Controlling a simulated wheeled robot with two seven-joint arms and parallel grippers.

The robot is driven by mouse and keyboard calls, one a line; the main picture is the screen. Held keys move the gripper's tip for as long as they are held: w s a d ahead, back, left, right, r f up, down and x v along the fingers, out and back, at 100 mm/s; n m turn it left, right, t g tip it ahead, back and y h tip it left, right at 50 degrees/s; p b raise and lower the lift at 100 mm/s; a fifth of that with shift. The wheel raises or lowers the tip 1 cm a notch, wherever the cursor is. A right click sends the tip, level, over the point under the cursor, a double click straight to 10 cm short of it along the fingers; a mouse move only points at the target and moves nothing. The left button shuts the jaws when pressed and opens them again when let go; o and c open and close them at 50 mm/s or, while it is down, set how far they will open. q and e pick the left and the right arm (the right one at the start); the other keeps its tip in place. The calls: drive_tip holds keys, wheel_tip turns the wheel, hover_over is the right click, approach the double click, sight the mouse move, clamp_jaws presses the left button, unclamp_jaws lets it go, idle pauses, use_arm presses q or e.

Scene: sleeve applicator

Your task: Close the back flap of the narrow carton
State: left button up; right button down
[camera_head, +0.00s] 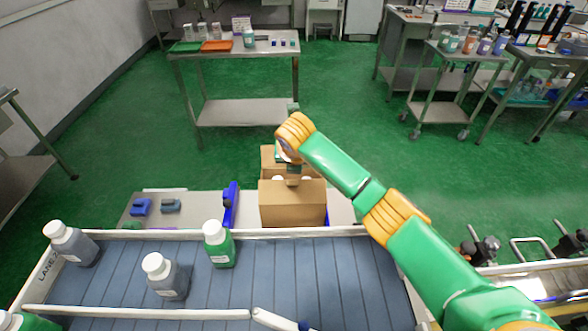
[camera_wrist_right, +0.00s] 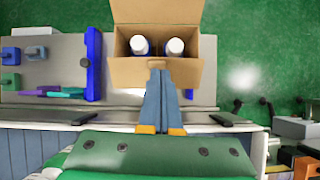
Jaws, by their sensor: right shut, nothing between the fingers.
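The narrow carton (camera_head: 292,207) is a brown box standing beyond the conveyor in the head view. In the right wrist view the carton (camera_wrist_right: 125,72) is open on top, with two white-capped bottles (camera_wrist_right: 139,45) (camera_wrist_right: 174,46) inside. Its back flap (camera_wrist_right: 157,11) stands open at the far side; in the head view the back flap (camera_head: 268,158) shows partly behind my gripper. My right gripper (camera_wrist_right: 157,64) is shut and empty, its fingertips over the carton's near edge. I cannot tell whether they touch it. In the head view my arm partly hides the carton top. My left gripper is in neither view.
The conveyor (camera_head: 315,280) in front carries several capped bottles, one of them green (camera_head: 219,250). A blue upright piece (camera_head: 231,205) stands left of the carton, with small blue blocks (camera_head: 141,207) further left. Green floor lies open behind the carton.

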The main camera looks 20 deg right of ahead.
drive_tip(key=s+a+f+m+t+h+b, duration=0.1)
drive_tip(key=s+f+m+t+b, duration=0.2)
drive_tip(key=m, duration=0.9)
drive_tip(key=s+a+f+m+t+h+b, duration=0.1)
drive_tip(key=s+a+f+m+t+b, duration=0.15)
drive_tip(key=m, duration=1.05)
drive_tip(key=m+t, duration=0.3)
drive_tip(key=m, duration=0.7)
hover_over(294, 198)
drive_tip(key=f, duration=0.3)
drive_tip(key=shift+s+a+b, duration=0.1)
drive_tip(key=shift+s+b, duration=0.15)
drive_tip(key=shift+b, duration=0.15)
drive_tip(key=shift+w+f, duration=0.2)
drive_tip(key=shift+f, duration=0.1)
